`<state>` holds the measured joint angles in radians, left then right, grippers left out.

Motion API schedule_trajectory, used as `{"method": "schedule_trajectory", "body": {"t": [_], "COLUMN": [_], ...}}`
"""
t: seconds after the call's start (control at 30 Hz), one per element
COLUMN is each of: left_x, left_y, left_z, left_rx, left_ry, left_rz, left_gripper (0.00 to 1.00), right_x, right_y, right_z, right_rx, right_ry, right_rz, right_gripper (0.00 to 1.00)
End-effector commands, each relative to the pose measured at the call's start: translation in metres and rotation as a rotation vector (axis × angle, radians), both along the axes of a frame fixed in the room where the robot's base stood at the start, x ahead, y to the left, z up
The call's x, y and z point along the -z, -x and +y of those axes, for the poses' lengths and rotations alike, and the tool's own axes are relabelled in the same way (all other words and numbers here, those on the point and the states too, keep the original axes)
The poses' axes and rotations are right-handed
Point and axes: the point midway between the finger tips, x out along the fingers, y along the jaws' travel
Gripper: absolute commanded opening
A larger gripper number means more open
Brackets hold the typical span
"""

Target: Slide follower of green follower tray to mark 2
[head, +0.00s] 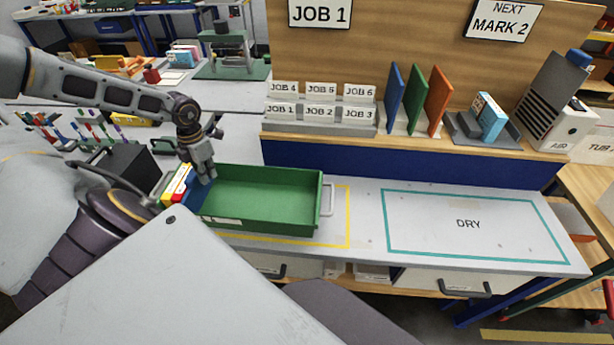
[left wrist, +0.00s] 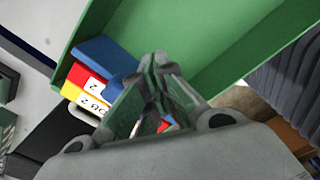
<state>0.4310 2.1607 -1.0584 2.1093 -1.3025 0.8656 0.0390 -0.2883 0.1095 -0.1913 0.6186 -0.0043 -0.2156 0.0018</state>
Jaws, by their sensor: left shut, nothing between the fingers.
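The green follower tray (head: 285,222) lies on the bench, and its right part is empty. At its left end a blue follower (head: 196,197) stands beside red, yellow and white cards (head: 176,187). In the left wrist view the blue follower (left wrist: 98,54) and the cards (left wrist: 88,84), two marked "2", show left of the fingertips. My left gripper (head: 208,181) is shut and empty, at the follower's right side inside the tray; I cannot tell whether it touches. The tray's marks are not readable. My right gripper is not in view.
A sign (head: 503,19) reads "NEXT MARK 2". A yellow outline (head: 348,218) surrounds the tray's right part. The teal DRY area (head: 468,223) is clear. A rack of job cards (head: 320,113) and coloured panels (head: 413,100) stand behind. A black box (head: 124,166) is left of the tray.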

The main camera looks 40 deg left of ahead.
Motion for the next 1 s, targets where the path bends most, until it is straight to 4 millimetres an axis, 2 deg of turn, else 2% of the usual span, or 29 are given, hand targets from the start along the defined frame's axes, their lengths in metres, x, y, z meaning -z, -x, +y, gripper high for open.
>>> {"method": "schedule_trajectory", "body": {"t": [0.2, 0.33, 0.47, 0.57, 0.83, 1.0], "left_x": [-0.005, -0.011, -0.017, -0.021, -0.032, -0.040], "left_y": [0.000, 0.000, 0.000, 0.000, 0.000, 0.000], "left_z": [0.000, 0.000, 0.000, 0.000, 0.000, 0.000], "left_rx": [0.000, 0.000, 0.000, 0.000, 0.001, 0.001], "left_ry": [0.000, -0.001, -0.001, -0.001, -0.001, 0.000], "left_rz": [0.000, 0.000, 0.000, 0.000, 0.000, 0.000], "left_gripper": [0.00, 0.00, 0.00, 0.00, 0.00, 0.00], "right_x": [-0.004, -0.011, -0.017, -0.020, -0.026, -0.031], "right_y": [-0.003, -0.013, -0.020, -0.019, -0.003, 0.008], "right_z": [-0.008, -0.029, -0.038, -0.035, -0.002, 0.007], "right_rx": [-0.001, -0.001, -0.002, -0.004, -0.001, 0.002], "right_ry": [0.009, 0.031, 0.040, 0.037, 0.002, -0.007], "right_rz": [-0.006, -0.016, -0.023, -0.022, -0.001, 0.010], "right_gripper": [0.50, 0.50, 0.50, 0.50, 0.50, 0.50]}}
